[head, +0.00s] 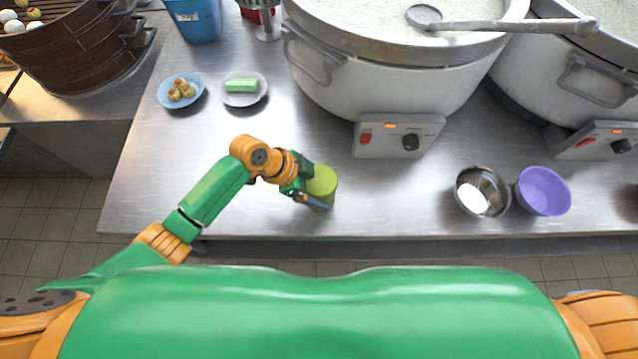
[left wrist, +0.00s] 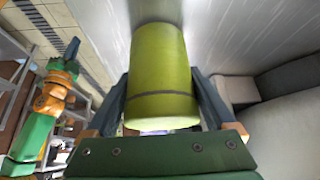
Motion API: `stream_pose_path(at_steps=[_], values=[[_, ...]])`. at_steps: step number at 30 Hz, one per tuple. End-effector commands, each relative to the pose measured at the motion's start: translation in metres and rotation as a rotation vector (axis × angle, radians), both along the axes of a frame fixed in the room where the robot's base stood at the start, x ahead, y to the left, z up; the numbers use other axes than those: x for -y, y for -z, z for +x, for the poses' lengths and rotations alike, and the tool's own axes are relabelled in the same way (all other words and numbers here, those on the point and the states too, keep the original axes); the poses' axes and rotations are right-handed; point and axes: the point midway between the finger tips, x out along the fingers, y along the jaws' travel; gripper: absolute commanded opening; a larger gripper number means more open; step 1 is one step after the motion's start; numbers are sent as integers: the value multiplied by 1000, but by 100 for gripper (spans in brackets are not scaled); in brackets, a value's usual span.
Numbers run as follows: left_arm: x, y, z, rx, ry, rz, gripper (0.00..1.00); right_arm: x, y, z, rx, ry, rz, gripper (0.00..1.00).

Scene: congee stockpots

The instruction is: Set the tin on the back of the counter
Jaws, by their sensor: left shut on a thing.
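The tin (head: 322,182) is a yellow-green cylinder near the front edge of the steel counter (head: 240,200). My left gripper (head: 308,194) is shut on it from the left side. In the left wrist view the tin (left wrist: 162,75) sits between the two fingers (left wrist: 162,105), with a dark band around it. Whether its base touches the counter I cannot tell.
Two large stockpots (head: 390,75) stand at the back. A metal bowl (head: 481,191) and a purple bowl (head: 543,191) are at the right. A blue plate (head: 181,91), a grey plate (head: 245,89) and a blue bin (head: 193,18) are at the left. The counter's left middle is clear.

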Motion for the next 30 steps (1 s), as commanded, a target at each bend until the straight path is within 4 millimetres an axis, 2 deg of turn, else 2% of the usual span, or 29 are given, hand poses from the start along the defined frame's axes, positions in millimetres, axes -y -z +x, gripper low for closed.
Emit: stream_pose_path(at_steps=[7,8,9,15,19,30], values=[[0,4,0,0,-1,-1,11,-1,4,0,0,1,2,0],[0,3,0,-1,-1,0,97,-1,3,0,0,1,2,0],[0,3,0,-1,-1,0,100,-1,3,0,0,0,2,0],[0,2,0,-1,-1,0,100,-1,2,0,-1,0,2,0],[-4,-7,0,0,-1,-1,100,-1,-1,-1,-1,0,2,0],[-47,-73,-4,3,-2,0,100,1,-3,-1,-2,-1,-1,0]])
